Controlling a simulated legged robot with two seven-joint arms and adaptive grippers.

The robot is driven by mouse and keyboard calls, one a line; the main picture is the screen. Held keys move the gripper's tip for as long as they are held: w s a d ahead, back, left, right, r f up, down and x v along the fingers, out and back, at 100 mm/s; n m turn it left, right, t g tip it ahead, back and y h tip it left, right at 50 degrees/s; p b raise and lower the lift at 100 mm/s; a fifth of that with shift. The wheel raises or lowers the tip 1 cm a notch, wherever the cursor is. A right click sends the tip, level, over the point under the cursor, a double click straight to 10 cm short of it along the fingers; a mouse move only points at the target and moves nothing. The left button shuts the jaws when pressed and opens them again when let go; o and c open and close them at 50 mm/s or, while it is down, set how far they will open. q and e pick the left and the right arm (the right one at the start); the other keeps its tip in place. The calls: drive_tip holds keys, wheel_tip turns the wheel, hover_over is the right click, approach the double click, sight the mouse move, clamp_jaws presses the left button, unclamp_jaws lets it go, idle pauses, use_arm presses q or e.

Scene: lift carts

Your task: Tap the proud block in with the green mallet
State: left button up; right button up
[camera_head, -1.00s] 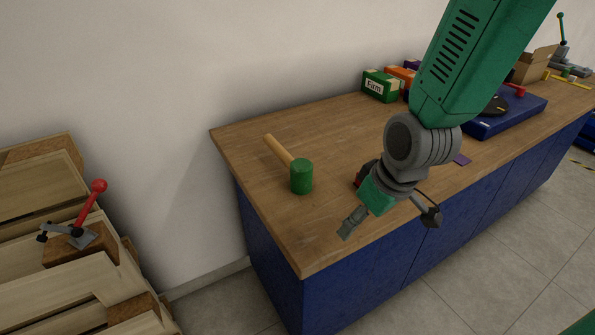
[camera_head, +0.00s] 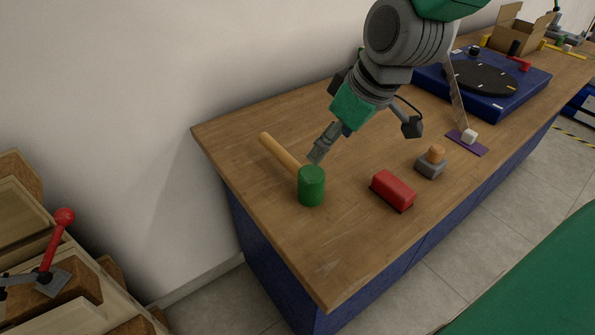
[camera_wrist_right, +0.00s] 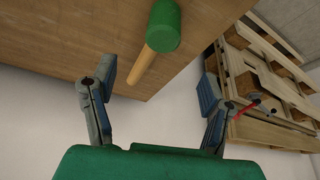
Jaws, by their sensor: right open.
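The green mallet lies on the wooden workbench (camera_head: 250,150), its green head (camera_head: 311,186) nearest me and its pale handle (camera_head: 279,152) pointing back left. My right gripper (camera_head: 320,150) is open and empty, just right of the handle and behind the head. In the right wrist view, the mallet head (camera_wrist_right: 163,25) is ahead and the handle end (camera_wrist_right: 140,66) lies between the two spread fingers (camera_wrist_right: 159,78), with no visible grip. A grey block with a wooden piece standing up from it (camera_head: 436,156) is at the bench's right; I cannot tell whether this is the proud block. My left gripper is out of view.
A red block (camera_head: 393,190) sits right of the mallet. A purple plate with a white piece (camera_head: 468,138) and a blue turntable unit (camera_head: 500,85) lie farther right. Pallets with a red-handled clamp (camera_head: 55,240) stand at lower left. The bench's front left is clear.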

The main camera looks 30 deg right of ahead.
sight(313, 172)
drive_tip(key=x, duration=0.3)
drive_tip(key=b+x, duration=0.1)
drive_tip(key=x, duration=0.2)
drive_tip(key=shift+s+f, duration=0.1)
drive_tip(key=shift+f, duration=0.25)
drive_tip(key=shift+w+f, duration=0.3)
drive_tip(key=shift+f, duration=0.2)
drive_tip(key=b+x, duration=0.1)
drive_tip(key=x, duration=0.3)
drive_tip(key=shift+s+a+f+b, duration=0.1)
drive_tip(key=shift+a+f+b, duration=0.1)
drive_tip(key=shift+b, duration=0.1)
drive_tip(key=shift+w+f, duration=0.2)
drive_tip(key=shift+f, duration=0.05)
drive_tip(key=shift+s+r, duration=0.1)
drive_tip(key=shift+c, duration=0.3)
drive_tip(key=c, duration=1.5)
